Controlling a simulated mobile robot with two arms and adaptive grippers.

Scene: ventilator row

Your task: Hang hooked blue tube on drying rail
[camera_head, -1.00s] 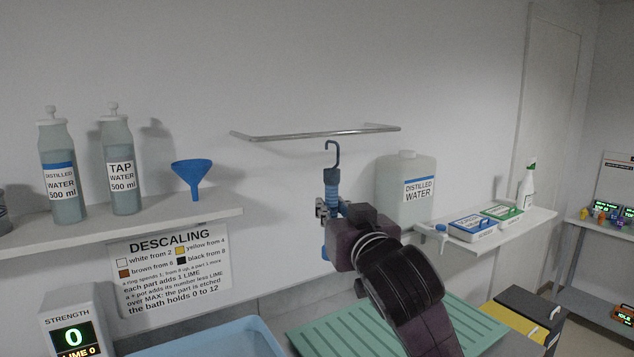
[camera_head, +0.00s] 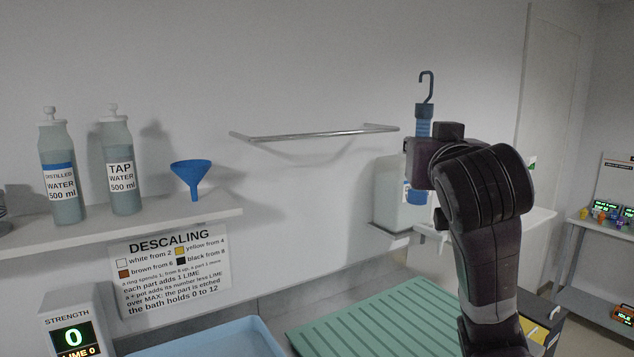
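The hooked blue tube (camera_head: 423,122) is upright, with its dark hook (camera_head: 427,84) at the top. My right gripper (camera_head: 414,150) comes in from the lower right and is shut on the tube's middle. The gripper body hides part of the tube and the fingertips; the tube's blue lower end shows below it. The drying rail (camera_head: 320,134) is a thin metal bar fixed to the wall, to the left of the tube. The hook is higher in the picture than the rail and apart from its right end. My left gripper is not in view.
A distilled water jug (camera_head: 388,185) stands behind my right gripper, partly hidden. A left shelf (camera_head: 150,226) holds bottles and a blue funnel (camera_head: 190,178). A green ribbed mat (camera_head: 370,320) and a blue tray (camera_head: 215,340) lie below. The rail is empty.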

